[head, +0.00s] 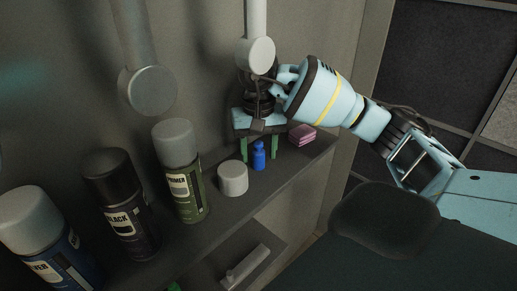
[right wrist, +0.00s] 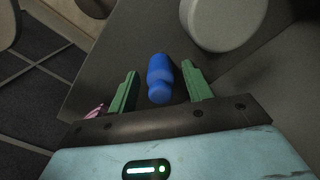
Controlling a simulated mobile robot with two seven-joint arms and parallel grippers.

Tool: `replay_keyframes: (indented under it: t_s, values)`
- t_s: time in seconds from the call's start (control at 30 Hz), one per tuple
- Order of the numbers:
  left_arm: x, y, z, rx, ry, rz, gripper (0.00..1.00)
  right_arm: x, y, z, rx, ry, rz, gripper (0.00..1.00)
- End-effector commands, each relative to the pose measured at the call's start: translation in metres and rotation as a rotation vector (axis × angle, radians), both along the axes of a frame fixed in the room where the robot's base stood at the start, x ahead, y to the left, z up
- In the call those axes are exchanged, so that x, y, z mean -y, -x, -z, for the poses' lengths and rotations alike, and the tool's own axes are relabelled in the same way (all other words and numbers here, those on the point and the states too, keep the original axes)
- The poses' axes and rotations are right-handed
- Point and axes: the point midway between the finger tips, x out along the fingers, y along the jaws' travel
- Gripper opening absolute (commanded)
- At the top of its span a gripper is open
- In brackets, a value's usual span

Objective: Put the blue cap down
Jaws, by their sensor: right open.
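The blue cap (head: 259,156) stands upright on the dark shelf, a small bottle-shaped piece. It also shows in the right wrist view (right wrist: 159,78), between the two green fingers. My right gripper (head: 259,151) is open around the cap, with a gap visible on both sides of it in the right wrist view (right wrist: 160,88).
A white round lid or jar (head: 233,178) stands left of the cap. Several spray cans, including a green-labelled one (head: 181,170), line the shelf (head: 217,212) further left. A pink stack (head: 301,134) sits right of the gripper. A lower shelf holds a pale object (head: 246,266).

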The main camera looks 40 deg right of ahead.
Motion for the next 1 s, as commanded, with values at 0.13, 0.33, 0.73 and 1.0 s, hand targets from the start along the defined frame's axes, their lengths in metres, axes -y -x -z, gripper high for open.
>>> replay_keyframes:
  t_s: [0.13, 0.33, 0.73, 1.0]
  values:
    - [0.0, -0.001, -0.002, 0.004, 0.0, 0.001, 0.0, 0.0, 0.0, -0.002, 0.001, 0.0, 0.0, 0.5]
    - [-0.001, -0.001, -0.002, 0.005, -0.003, 0.003, 0.0, 0.0, -0.001, -0.023, 0.005, -0.001, 0.0, 0.5]
    - [-0.004, -0.014, -0.016, 0.041, -0.012, 0.011, 0.0, 0.0, 0.0, -0.076, 0.006, 0.0, 0.001, 0.5]
    - [-0.005, -0.012, -0.013, 0.034, -0.014, 0.01, 0.0, 0.0, 0.0, -0.079, -0.001, 0.0, 0.0, 0.52]
